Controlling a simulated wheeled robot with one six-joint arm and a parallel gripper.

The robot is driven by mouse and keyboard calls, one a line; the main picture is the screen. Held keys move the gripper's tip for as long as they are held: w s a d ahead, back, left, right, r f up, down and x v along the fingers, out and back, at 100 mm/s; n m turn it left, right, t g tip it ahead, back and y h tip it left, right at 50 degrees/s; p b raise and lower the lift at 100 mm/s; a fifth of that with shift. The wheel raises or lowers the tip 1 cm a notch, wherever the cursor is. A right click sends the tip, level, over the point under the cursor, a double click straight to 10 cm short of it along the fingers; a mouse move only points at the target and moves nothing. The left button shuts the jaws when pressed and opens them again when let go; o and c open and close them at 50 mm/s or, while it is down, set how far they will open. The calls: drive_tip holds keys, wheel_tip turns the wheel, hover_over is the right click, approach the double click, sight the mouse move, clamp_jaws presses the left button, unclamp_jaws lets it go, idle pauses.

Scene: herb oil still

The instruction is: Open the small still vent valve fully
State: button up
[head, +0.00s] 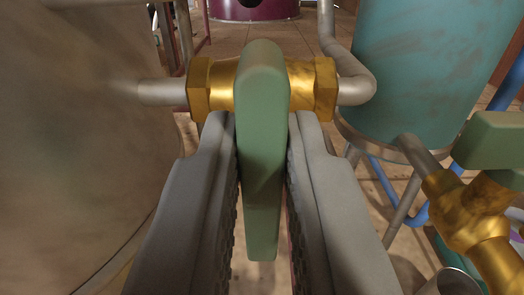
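A brass valve (312,88) with hexagonal ends sits in a grey pipe that runs across the upper middle of the head view. Its green lever handle (263,140) stands in front of the brass body and points down toward me, across the line of the pipe. My gripper (263,150) has one grey finger on each side of the lever. The fingers lie close against the lever's sides, with the ridged pads facing it. The lever's lower end hangs between the fingers. The lever hides the middle of the valve body.
A large grey-brown vessel (75,120) fills the left side. A teal tank (425,70) stands at the back right. A second brass valve (465,205) with a green handle (490,140) is close on the right. Blue piping (385,185) runs low behind it. A purple vessel (253,9) stands far back on the floor.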

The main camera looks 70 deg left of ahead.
clamp_jaws()
drive_tip(key=n, duration=0.4)
drive_tip(key=shift+s+a+f, duration=0.1)
drive_tip(key=shift+s, duration=0.15)
drive_tip(key=shift+s+a+f+n, duration=0.15)
drive_tip(key=shift+f+n, duration=0.1)
drive_tip(key=shift+n, duration=2.1)
drive_tip(key=shift+s+d+f+n, duration=0.1)
drive_tip(key=shift+f+n, duration=0.15)
drive_tip(key=shift+n, duration=2.05)
drive_tip(key=shift+s+a+f+n, duration=0.15)
drive_tip(key=shift+f+n, duration=0.1)
drive_tip(key=shift+n, duration=2.1)
